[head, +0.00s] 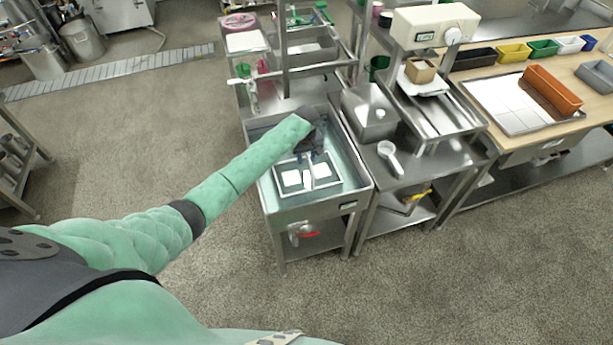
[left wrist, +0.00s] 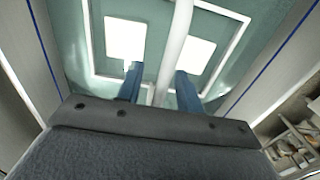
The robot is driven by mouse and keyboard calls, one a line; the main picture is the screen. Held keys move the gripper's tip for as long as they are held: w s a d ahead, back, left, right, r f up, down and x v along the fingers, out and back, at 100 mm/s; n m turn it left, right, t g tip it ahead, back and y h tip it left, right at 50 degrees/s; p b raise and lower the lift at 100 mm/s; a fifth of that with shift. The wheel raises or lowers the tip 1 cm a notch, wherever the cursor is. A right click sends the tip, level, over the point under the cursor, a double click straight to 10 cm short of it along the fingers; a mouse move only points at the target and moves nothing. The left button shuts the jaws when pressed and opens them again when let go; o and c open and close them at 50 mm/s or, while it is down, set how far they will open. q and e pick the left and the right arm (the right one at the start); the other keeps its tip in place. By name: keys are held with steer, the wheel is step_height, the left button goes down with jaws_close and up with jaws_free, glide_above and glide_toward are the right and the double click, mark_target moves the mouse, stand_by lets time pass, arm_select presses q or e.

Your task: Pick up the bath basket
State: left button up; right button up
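The bath basket (head: 300,190) sits in the water of the steel bath (head: 355,190) in the head view. It is a pale-rimmed frame with two white squares inside and a white upright handle. In the left wrist view the handle (left wrist: 174,55) runs down between the two blue fingers of my left gripper (left wrist: 160,88). The fingers are spread, one on each side of the handle, with gaps visible. In the head view my left gripper (head: 308,168) is directly above the basket, reaching down into the bath. The fingertips are small there. My right gripper is not in view.
A steel bench with a grey box (head: 370,112) and a white scoop (head: 388,155) stands right of the bath. Farther right are coloured bins and an orange tray (head: 552,90). The floor in front is clear.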

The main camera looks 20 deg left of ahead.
arm_select(q)
jaws_close()
steer(key=shift+r, duration=0.1)
stand_by(0.3)
